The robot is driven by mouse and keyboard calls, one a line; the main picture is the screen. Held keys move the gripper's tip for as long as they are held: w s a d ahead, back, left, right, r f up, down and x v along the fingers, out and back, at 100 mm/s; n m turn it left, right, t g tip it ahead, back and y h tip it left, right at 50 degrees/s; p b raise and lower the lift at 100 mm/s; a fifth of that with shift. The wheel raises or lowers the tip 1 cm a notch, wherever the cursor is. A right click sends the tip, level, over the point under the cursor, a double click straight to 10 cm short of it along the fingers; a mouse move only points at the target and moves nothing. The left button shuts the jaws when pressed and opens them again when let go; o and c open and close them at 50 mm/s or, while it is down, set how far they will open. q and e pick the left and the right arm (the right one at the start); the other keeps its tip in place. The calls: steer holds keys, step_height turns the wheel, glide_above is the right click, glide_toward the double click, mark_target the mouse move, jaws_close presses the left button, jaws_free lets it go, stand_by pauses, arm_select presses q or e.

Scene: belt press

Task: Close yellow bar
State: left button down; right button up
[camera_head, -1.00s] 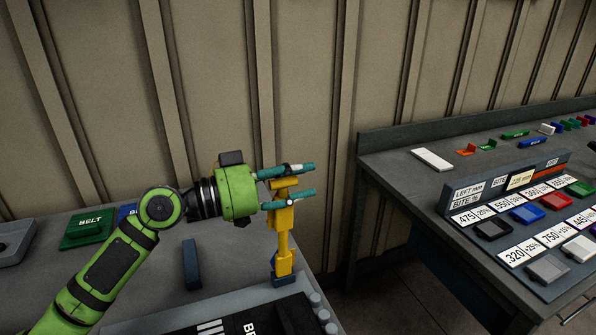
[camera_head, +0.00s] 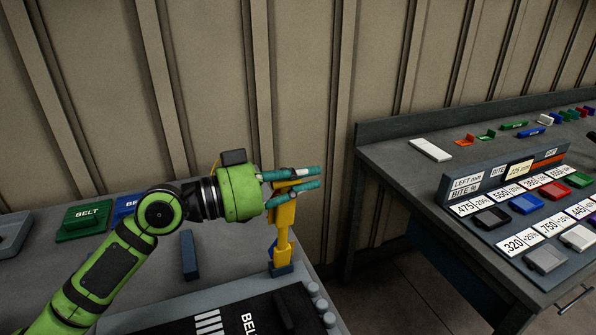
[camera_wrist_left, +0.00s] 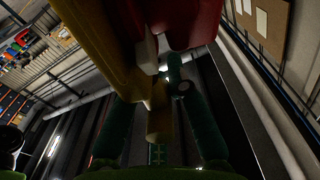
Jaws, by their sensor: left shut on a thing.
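The yellow bar (camera_head: 283,232) stands upright at the back right corner of the press, on a small blue base (camera_head: 281,270). My left gripper (camera_head: 296,181) reaches in from the left, its teal fingers shut on the top of the bar. In the left wrist view, a yellow part (camera_wrist_left: 158,125) lies between the two teal fingers. A larger yellow piece (camera_wrist_left: 95,40) and a red piece (camera_wrist_left: 190,20) fill the top of that view. My right gripper is not seen.
The press top (camera_head: 160,316) has a row of grey knobs (camera_head: 320,304) along its right edge. A green BELT block (camera_head: 85,220) and a dark blue block (camera_head: 189,255) are on the left table. A second bench (camera_head: 400,165) stands right, across a gap.

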arm_select(q)
steer(key=s+d+f+m+b, duration=0.1)
steer(key=s+d+f+m, duration=0.1)
steer(key=s, duration=0.3)
steer(key=s+d+f+m+b, duration=0.2)
steer(key=s+f+m, duration=0.1)
steer(key=s, duration=0.3)
steer(key=shift+d+f+m, duration=0.25)
steer(key=shift+d+m, duration=0.05)
steer(key=shift+m, duration=0.2)
steer(key=shift+s, duration=0.1)
steer(key=c, duration=1.2)
jaws_free()
steer(key=shift+s+a, duration=0.1)
steer(key=shift+a, duration=0.05)
